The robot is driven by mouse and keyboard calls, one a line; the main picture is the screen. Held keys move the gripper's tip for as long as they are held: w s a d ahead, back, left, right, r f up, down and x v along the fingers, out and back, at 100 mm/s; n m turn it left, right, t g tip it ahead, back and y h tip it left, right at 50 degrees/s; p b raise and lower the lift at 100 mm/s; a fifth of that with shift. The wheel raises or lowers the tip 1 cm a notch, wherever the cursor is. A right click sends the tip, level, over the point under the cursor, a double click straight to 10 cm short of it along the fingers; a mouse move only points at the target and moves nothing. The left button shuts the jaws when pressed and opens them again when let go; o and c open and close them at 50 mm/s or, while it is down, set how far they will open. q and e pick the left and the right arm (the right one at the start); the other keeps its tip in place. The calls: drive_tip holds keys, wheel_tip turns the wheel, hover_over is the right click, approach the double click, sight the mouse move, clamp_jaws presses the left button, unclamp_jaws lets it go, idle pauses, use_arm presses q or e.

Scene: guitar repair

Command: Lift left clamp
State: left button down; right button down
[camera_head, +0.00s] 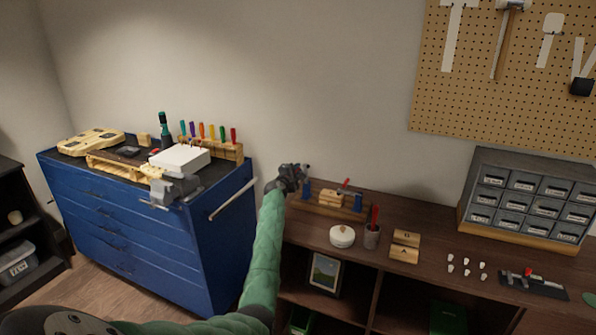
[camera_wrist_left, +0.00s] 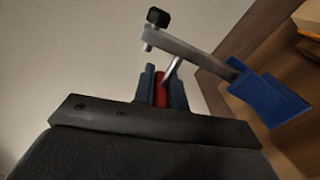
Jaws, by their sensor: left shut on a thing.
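My left gripper (camera_head: 290,178) is at the left end of the wooden clamp stand (camera_head: 325,208) on the brown bench. In the left wrist view my left gripper (camera_wrist_left: 162,92) is shut on the red handle of the left clamp (camera_wrist_left: 200,50). That clamp has a grey metal bar, a black knob and a blue block, and the block is close to a wooden piece. In the head view the left clamp (camera_head: 306,187) is partly hidden by the gripper. A second clamp (camera_head: 357,202) with blue and red parts is at the stand's right. My right gripper is out of view.
A white round jar (camera_head: 342,236) and a cup with a red tool (camera_head: 371,236) stand in front of the stand. A blue tool cabinet (camera_head: 150,230) is to the left. A grey drawer unit (camera_head: 530,195) stands at the right. The wall above the gripper is bare.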

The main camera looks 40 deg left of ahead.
use_arm(q)
drive_tip(key=shift+f, duration=0.15)
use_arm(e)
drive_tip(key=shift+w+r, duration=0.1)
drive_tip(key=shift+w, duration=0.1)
use_arm(q)
drive_tip(key=c, duration=1.4)
unclamp_jaws()
drive_tip(key=shift+c, duration=0.2)
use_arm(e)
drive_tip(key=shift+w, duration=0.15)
use_arm(q)
drive_tip(key=shift+s, duration=0.1)
